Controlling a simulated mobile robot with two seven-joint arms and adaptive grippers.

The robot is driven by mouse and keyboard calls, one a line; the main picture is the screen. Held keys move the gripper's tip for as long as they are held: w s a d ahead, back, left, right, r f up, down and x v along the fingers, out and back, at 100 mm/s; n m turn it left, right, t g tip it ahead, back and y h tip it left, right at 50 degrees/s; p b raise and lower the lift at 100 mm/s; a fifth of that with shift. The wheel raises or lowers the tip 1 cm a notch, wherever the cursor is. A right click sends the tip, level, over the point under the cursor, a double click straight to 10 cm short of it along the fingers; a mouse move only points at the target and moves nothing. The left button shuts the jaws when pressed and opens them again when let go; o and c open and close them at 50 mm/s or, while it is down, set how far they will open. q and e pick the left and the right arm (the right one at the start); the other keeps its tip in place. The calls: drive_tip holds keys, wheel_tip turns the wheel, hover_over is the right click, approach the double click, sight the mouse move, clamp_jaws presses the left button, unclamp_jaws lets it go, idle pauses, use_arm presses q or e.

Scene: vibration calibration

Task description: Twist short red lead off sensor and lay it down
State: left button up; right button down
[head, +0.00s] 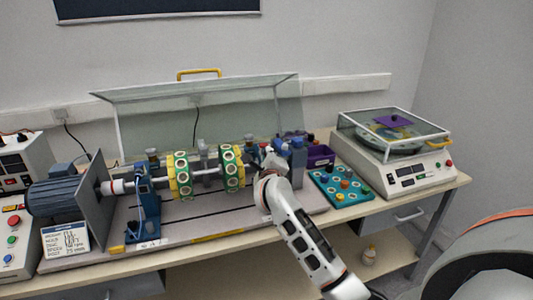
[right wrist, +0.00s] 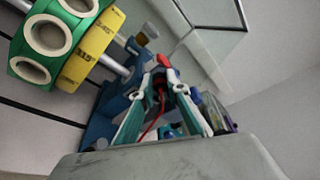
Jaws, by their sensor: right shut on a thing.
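My right gripper (head: 268,163) is at the right end of the rotor rig, in front of the blue bearing pedestal (head: 299,149). In the right wrist view the gripper (right wrist: 160,85) is shut on the short red lead (right wrist: 164,62). The lead's red end shows between and just beyond the fingertips, and its thin red wire hangs below between the fingers. The blue pedestal (right wrist: 103,118) is just behind and left of the fingers. The sensor is not clearly visible; the fingers hide whether the lead still touches it. My left gripper is not in view.
Green-and-yellow rotor discs (head: 231,169) sit on the shaft close left of the gripper. A raised clear cover (head: 150,125) stands behind. Right are a teal tray (head: 357,197) with coloured pieces, a purple bin (head: 319,155) and a balance machine (head: 408,179).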

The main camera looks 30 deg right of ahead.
drive_tip(key=shift+f+n+t+h+p, duration=0.1)
drive_tip(key=shift+n+t+h+p, duration=0.25)
drive_tip(key=shift+n+p, duration=0.7)
drive_tip(key=shift+f+n+t+h+p, duration=0.15)
drive_tip(key=shift+n+h+p, duration=0.3)
drive_tip(key=shift+n, duration=1.2)
drive_tip(key=shift+r, duration=0.1)
drive_tip(key=shift+n+t, duration=0.3)
drive_tip(key=shift+n, duration=0.7)
drive_tip(key=shift+n+t, duration=0.3)
drive_tip(key=shift+n, duration=0.8)
drive_tip(key=shift+s, duration=0.55)
drive_tip(key=shift+a, duration=0.15)
drive_tip(key=shift+s+a, duration=0.1)
drive_tip(key=shift+s, duration=0.15)
